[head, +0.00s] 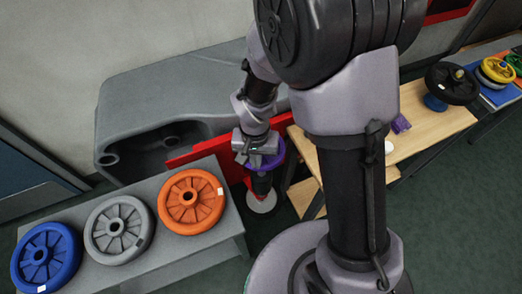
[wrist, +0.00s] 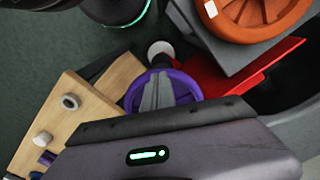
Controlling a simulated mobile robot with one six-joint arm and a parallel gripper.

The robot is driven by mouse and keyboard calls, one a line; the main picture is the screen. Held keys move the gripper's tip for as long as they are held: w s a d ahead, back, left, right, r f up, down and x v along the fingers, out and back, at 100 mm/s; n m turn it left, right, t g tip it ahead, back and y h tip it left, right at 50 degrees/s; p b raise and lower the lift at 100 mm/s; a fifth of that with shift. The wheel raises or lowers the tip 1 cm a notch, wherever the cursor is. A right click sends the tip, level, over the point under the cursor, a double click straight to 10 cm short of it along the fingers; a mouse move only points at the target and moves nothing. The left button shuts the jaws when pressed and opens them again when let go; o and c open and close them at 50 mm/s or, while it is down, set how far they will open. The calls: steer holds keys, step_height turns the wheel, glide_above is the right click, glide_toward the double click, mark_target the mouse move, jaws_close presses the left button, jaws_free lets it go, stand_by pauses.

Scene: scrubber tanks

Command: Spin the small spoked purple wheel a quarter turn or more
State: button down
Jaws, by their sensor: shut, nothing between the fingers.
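The small purple wheel (head: 274,158) is at the centre of the head view, partly hidden behind my gripper (head: 259,160). In the wrist view the purple wheel (wrist: 186,85) shows its rim around my gripper's grey fingers (wrist: 159,78). The fingers are together and empty, and lie over the face of the wheel inside its rim. Whether they touch a spoke is not clear. Much of the hub and spokes is hidden by the fingers.
Orange (head: 205,190), grey (head: 142,232) and blue (head: 62,234) wheels lie on a grey bench at left. A wooden table (head: 425,118) is at right. A red panel (wrist: 222,80) is close beside the purple wheel. A white disc (head: 262,203) is below it.

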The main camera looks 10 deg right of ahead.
mark_target(276, 161)
steer(key=shift+s+d, duration=0.15)
steer(key=shift+d, duration=2.05)
steer(key=shift+w+d+f, duration=0.1)
steer(key=shift+w+d, duration=0.4)
steer(key=shift+d, duration=0.25)
